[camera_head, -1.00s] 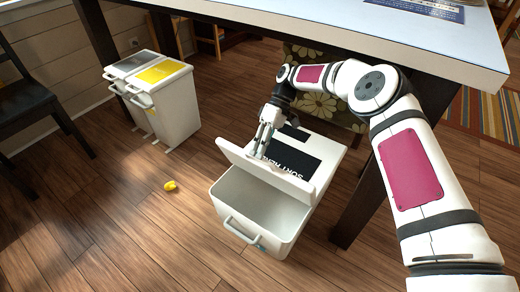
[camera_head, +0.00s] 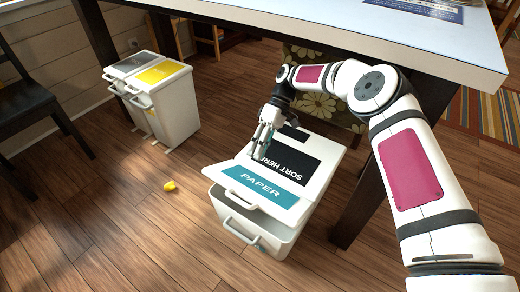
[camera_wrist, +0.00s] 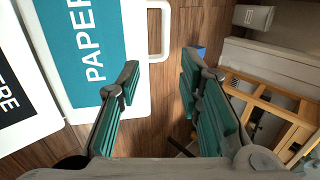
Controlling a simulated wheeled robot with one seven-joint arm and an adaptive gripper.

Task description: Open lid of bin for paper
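The white paper bin (camera_head: 285,236) stands on the floor beside the table. Its front lid (camera_head: 222,176) has a teal PAPER label and a loop handle (camera_head: 238,199). The lid lies over most of the opening, tilted, with a gap under its front edge. My gripper (camera_head: 259,147) is above the bin near the SORT HERE panel (camera_head: 292,160). In the wrist view my gripper (camera_wrist: 160,80) has its fingers apart with nothing between them. The lid (camera_wrist: 134,50) and its handle (camera_wrist: 159,30) are left of and beyond the fingers there. Contact with the lid cannot be told.
The white table (camera_head: 350,32) overhangs behind the bin, with a dark leg close on its right. Two smaller bins (camera_head: 170,105) stand at left. A small yellow object (camera_head: 170,186) lies on the floor. A dark chair (camera_head: 25,105) is at far left. Floor in front is clear.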

